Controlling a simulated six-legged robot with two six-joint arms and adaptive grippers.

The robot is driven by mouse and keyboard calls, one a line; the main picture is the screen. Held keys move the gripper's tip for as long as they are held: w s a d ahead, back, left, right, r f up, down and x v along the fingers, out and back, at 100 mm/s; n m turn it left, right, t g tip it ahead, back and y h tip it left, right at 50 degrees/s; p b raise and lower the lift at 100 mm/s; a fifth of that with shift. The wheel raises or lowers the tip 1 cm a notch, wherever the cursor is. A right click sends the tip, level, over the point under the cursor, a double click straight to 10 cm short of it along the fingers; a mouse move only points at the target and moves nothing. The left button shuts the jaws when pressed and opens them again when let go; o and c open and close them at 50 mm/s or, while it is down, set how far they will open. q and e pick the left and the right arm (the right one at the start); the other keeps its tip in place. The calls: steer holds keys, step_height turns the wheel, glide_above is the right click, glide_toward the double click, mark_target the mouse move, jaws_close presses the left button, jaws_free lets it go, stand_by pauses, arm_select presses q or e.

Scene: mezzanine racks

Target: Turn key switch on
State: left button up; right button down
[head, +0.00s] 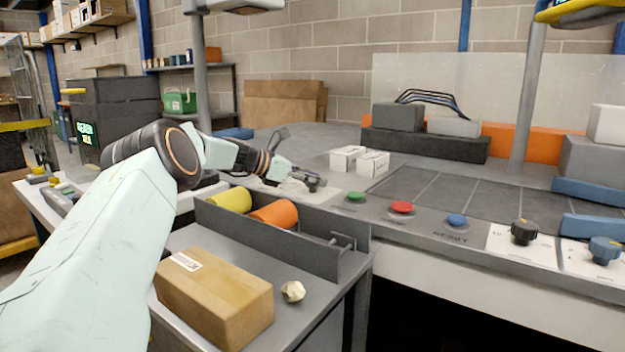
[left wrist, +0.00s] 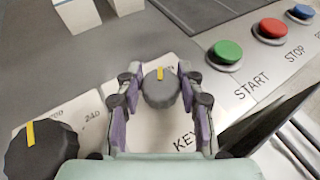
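The key switch (left wrist: 161,88) is a dark grey round knob with a yellow mark pointing up in the left wrist view. It sits on a white plate lettered "KEY" (left wrist: 184,142), partly hidden by a finger. My left gripper (left wrist: 159,72) has one finger on each side of the knob. The fingers are apart, with a gap showing at the left; contact at the right is unclear. In the head view my left gripper (head: 314,183) is low over the panel's left part and hides the knob. My right gripper is not in view.
Green (head: 356,197), red (head: 402,208) and blue (head: 456,221) buttons line the panel edge. A larger dark knob (left wrist: 42,150) is beside the switch. White boxes (head: 348,158) stand behind. Below are a grey tray (head: 345,264) with rollers and a cardboard box (head: 213,298).

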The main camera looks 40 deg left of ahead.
arm_select(q)
steer(key=o, duration=0.4)
steer(key=v, duration=1.2)
stand_by(0.4)
